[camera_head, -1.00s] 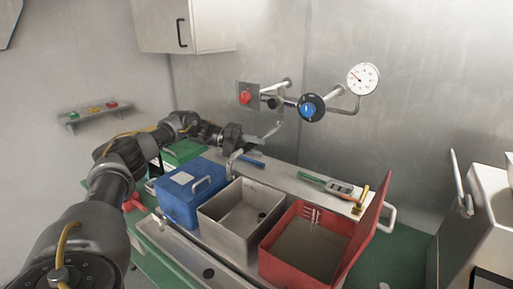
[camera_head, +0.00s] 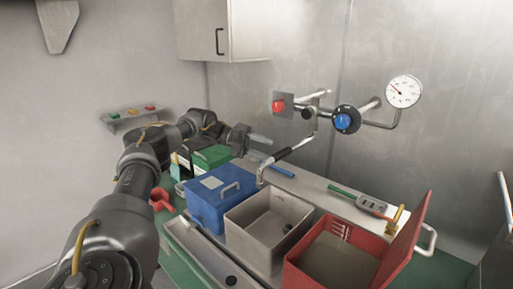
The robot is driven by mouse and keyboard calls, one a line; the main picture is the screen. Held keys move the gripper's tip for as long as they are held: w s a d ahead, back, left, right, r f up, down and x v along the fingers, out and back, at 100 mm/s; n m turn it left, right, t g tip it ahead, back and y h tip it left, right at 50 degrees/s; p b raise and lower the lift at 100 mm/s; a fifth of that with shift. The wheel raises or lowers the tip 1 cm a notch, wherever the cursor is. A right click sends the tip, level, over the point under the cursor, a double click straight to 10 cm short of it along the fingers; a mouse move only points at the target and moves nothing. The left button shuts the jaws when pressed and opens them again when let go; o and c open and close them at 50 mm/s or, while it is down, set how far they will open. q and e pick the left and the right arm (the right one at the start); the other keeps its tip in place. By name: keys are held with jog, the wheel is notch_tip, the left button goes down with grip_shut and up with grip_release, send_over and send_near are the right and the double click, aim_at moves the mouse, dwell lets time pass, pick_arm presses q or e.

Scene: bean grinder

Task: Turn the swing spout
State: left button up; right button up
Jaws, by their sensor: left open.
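The swing spout (camera_head: 290,151) is a grey pipe with a dark sleeve. It comes down from the wall fittings and its bent end hangs over the back edge of the grey sink basin, beside the blue box. My left gripper (camera_head: 262,138) is open and empty, left of the spout's upper part, with its fingers pointing right towards it. A gap seems to show between fingertips and pipe. The red knob (camera_head: 278,106) and blue knob (camera_head: 343,122) sit on the wall pipes above. My right gripper is not in view.
A blue box (camera_head: 208,205), a grey basin (camera_head: 248,222) and an open red box (camera_head: 345,262) stand in a row. A green box (camera_head: 212,155) is under my left wrist. Tools lie on the back ledge (camera_head: 315,192). A gauge (camera_head: 403,91) hangs on the wall.

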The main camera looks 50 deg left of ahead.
pick_arm(q)
jog(key=shift+v, duration=1.2)
